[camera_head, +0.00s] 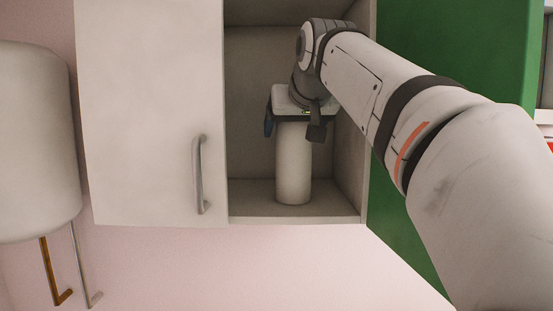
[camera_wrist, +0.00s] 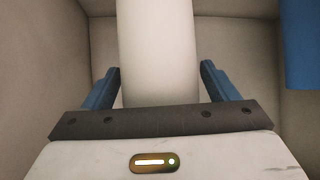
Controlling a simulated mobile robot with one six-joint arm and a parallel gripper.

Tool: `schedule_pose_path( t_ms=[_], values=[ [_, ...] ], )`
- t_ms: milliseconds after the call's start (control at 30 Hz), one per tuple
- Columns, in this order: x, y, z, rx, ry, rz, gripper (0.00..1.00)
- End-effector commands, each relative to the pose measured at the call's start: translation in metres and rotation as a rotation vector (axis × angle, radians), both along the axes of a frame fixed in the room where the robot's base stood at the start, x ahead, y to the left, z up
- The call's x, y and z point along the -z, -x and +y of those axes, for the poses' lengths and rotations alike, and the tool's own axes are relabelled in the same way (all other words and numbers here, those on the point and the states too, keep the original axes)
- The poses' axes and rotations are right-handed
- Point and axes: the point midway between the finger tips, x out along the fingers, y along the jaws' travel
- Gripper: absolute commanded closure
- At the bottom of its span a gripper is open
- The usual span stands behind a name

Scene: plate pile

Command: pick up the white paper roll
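The white paper roll (camera_head: 294,165) stands upright on the floor of the open wall cabinet (camera_head: 345,214). My gripper (camera_head: 293,118) is at the roll's upper part, inside the cabinet opening, and hides the top of the roll in the head view. In the wrist view the roll (camera_wrist: 157,40) runs between the two blue fingers of my gripper (camera_wrist: 160,68). One finger is on each side, with a thin gap showing beside the roll. The gripper looks open around it. The right finger is hidden in the head view.
The cabinet door (camera_head: 150,115) with a metal handle (camera_head: 199,175) is at the left. A green panel (camera_head: 465,60) is on the right. A white tank (camera_head: 35,140) with pipes hangs at far left. A blue item (camera_wrist: 301,42) shows at the upper right of the wrist view.

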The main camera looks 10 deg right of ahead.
Motion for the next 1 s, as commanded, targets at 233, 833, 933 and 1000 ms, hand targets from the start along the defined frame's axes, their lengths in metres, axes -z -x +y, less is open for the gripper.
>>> schedule_pose_path(
  t_ms=[233,833,933,1000],
  values=[
    [-0.0001,0.0001,-0.0004,0.001,0.001,0.0,0.41],
    [-0.0008,0.0003,-0.0011,0.002,0.0,-0.002,0.76],
    [-0.0014,0.0003,-0.0012,0.002,0.0,-0.002,0.76],
    [-0.003,0.0001,-0.0013,0.002,0.0,-0.002,0.76]
  ],
)
